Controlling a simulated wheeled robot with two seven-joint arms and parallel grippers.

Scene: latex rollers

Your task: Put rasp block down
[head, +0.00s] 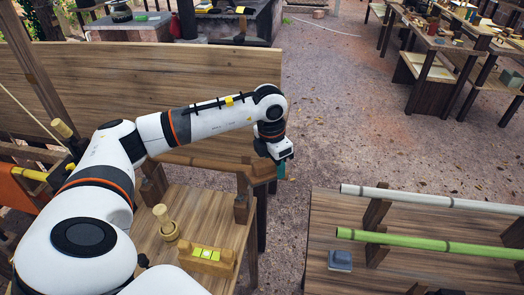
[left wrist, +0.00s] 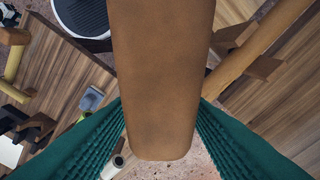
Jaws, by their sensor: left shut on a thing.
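My left gripper (head: 280,168) hangs at the end of the left arm, beyond the near bench's right end. Its teal ribbed fingers are shut on a long, smooth brown block, which I take as the rasp block (left wrist: 162,80). In the left wrist view the block fills the middle between the two fingers and hides much of what lies behind it. My right gripper is not in view.
The near bench (head: 220,208) carries a wooden peg-like tool (head: 166,223) and a wooden block with yellow-green tops (head: 207,257). The right bench (head: 325,220) holds a blue-grey block (head: 340,260), a pale pole (head: 430,200) and a green pole (head: 430,242). Ground shows between the benches.

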